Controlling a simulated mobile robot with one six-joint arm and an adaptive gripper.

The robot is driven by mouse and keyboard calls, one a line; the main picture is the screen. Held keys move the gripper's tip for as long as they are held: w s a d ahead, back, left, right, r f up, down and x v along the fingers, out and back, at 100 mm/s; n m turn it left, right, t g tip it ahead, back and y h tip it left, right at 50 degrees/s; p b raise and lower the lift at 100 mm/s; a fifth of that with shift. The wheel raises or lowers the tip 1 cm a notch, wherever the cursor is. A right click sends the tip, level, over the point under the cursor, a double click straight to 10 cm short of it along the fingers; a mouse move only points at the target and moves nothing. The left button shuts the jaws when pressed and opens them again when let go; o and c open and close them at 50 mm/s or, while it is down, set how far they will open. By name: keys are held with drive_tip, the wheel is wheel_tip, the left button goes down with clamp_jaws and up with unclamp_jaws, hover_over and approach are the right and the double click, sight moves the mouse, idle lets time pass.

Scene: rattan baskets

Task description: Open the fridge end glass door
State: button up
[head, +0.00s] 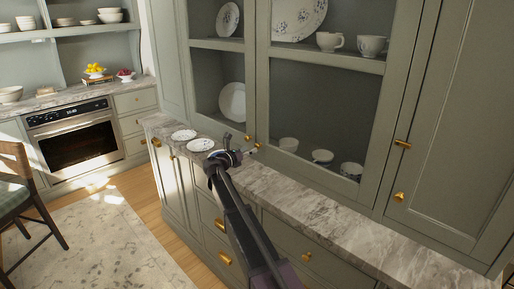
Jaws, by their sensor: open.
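A grey-green cabinet with glass doors stands on a marble counter. Its left glass door (252,72) is narrow and its right glass door (378,105) is wide; both look shut. Small brass knobs (258,145) sit low where the two doors meet. I cannot tell whether a finger touches a knob. No fridge is clearly recognisable in the head view.
Plates and cups stand behind the glass. A solid cabinet door (450,120) is at right.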

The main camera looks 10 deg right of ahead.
sight(256, 146)
drive_tip(key=shift+x, duration=2.2)
clamp_jaws()
